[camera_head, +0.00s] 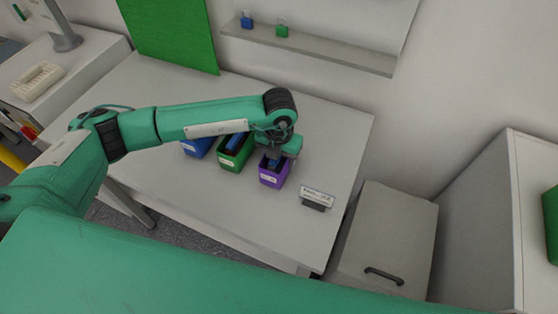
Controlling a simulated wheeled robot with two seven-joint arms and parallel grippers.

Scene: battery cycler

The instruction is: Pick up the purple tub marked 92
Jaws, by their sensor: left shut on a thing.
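The purple tub (272,179) stands at the right end of a row of tubs on the white table, with a small pale label on its front that is too small to read. A blue item shows inside it. My left gripper (274,161) reaches down from above at the tub's back side and is shut on it; the fingertips are mostly hidden by the wrist and the tub. I cannot tell whether the tub is lifted off the table. My right gripper is not in view.
A green tub (234,158) stands close on the left, with a blue tub (197,147) beyond it, partly behind my arm. A small sign (317,197) stands to the right. A wall shelf (320,49) is behind. The table's front left is clear.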

